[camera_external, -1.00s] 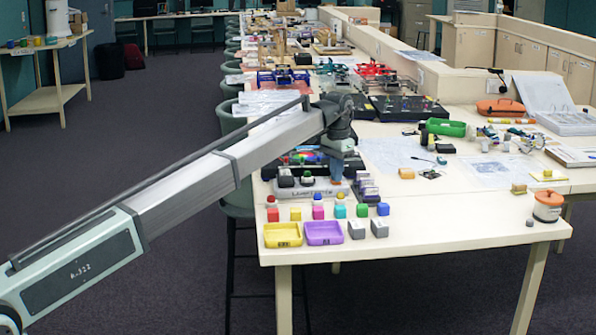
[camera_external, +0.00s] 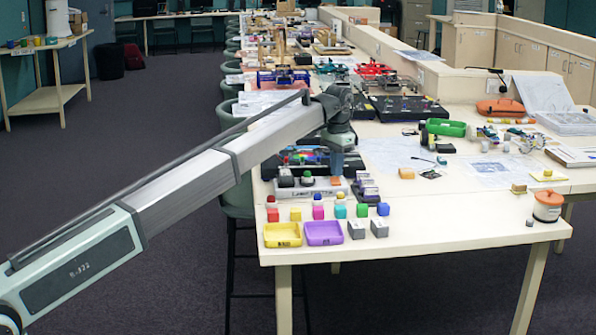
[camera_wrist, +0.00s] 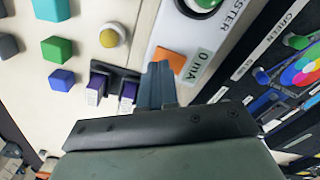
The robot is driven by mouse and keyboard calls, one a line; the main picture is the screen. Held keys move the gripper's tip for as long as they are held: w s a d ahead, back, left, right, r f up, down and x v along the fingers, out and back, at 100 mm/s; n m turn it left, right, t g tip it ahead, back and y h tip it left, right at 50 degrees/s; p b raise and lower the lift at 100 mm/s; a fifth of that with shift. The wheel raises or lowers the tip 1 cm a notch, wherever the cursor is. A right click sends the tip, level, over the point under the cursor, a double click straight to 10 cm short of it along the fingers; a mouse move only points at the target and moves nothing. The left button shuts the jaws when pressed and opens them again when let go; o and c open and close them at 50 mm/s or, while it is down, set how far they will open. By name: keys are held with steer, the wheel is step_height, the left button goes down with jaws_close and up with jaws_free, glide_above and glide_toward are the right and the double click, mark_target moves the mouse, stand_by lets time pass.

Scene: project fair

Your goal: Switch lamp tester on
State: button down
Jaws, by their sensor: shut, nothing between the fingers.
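The lamp tester (camera_external: 312,190) is a white panel with dark lettering near the left edge of the long table. In the wrist view, part of the lamp tester (camera_wrist: 197,45) shows at top centre, with "STER" lettering, a display-like label, a green dome and an orange square piece (camera_wrist: 169,61). My gripper (camera_wrist: 160,70) is shut and empty. Its fingertips are just below the orange piece in that view; I cannot tell whether they touch it. In the external view my gripper (camera_external: 337,168) is over the right end of the tester. The tester's on or off state cannot be told.
Coloured cubes (camera_external: 340,211) and yellow and purple trays (camera_external: 323,233) lie in front. A black panel with a colour wheel (camera_wrist: 303,68) is close on the other side.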

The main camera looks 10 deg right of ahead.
mark_target(336, 182)
steer(key=shift+r, duration=2.35)
